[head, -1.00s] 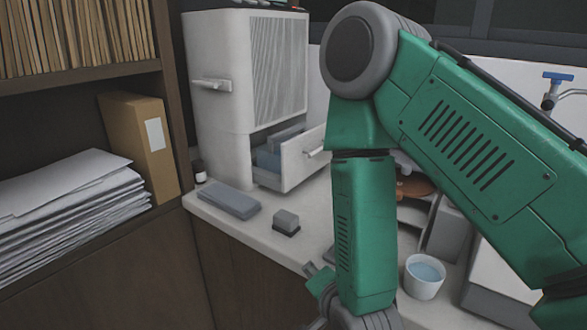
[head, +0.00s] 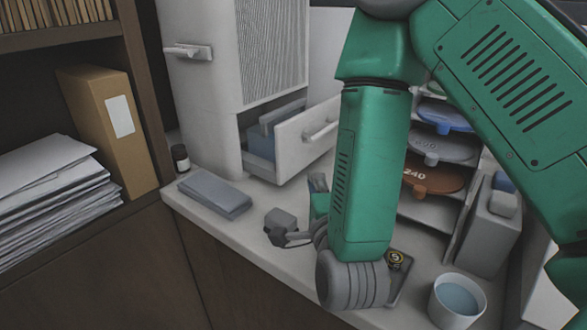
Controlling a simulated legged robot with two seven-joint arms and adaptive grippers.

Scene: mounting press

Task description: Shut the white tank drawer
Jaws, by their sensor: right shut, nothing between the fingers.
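The white tank drawer (head: 309,142) stands pulled out from the lower part of the white tank cabinet (head: 205,100). Its front has a white bar handle (head: 320,131), and blue-grey contents (head: 262,143) show inside. My right arm comes down in front of the counter, to the right of the drawer. My right gripper (head: 276,238) is low over the counter, in front of and below the drawer, apart from it. It is shut and empty, with its fingertips close to a small grey block (head: 281,217); I cannot tell if they touch. My left gripper is out of view.
A grey flat block (head: 214,193) and a small dark bottle (head: 181,158) sit on the counter left of the drawer. A rack of coloured discs (head: 432,180) and a white cup of liquid (head: 457,301) stand on the right. A wooden bookshelf (head: 150,95) bounds the left.

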